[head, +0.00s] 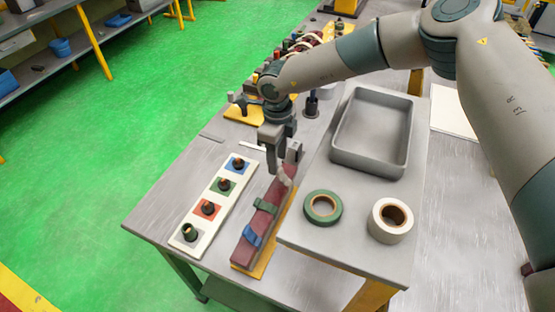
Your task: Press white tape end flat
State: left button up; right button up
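A dark red wrapped bar (267,205) lies on a yellow base on the table. A small white tape piece (285,177) sits near its far end, and it looks slightly raised; its exact shape is too small to tell. My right gripper (274,170) comes down from above, with its fingertips right beside the white tape; whether they touch it is unclear. Its fingers look close together, but the gap is not clear. A white tape roll (377,222) stands on the raised grey platform at right. My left gripper is not in view.
A green tape roll (311,209) and an empty grey tray (336,147) are on the platform (330,255). A white strip (191,229) with several coloured squares holding small spools lies left of the bar. Green and blue bands wrap the bar's near part.

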aim_at(281, 176)
jog(key=shift+f+p, duration=0.6)
jog(key=shift+f, duration=1.25)
grip_shut()
jog(key=shift+w+a+f+b, duration=0.1)
jog(key=shift+f+b, duration=0.15)
jog(key=shift+b, duration=0.35)
jog(key=h+b, duration=0.1)
jog(key=b, duration=0.2)
jog(key=a+g+h+b, duration=0.1)
jog(key=b, duration=0.2)
jog(key=f+h+b, duration=0.1)
jog(key=b, duration=0.2)
jog(key=shift+w+a+g+h+b, duration=0.3)
jog(key=shift+w+h+b, duration=0.05)
jog(key=shift+h, duration=0.05)
jog(key=shift+r, duration=0.15)
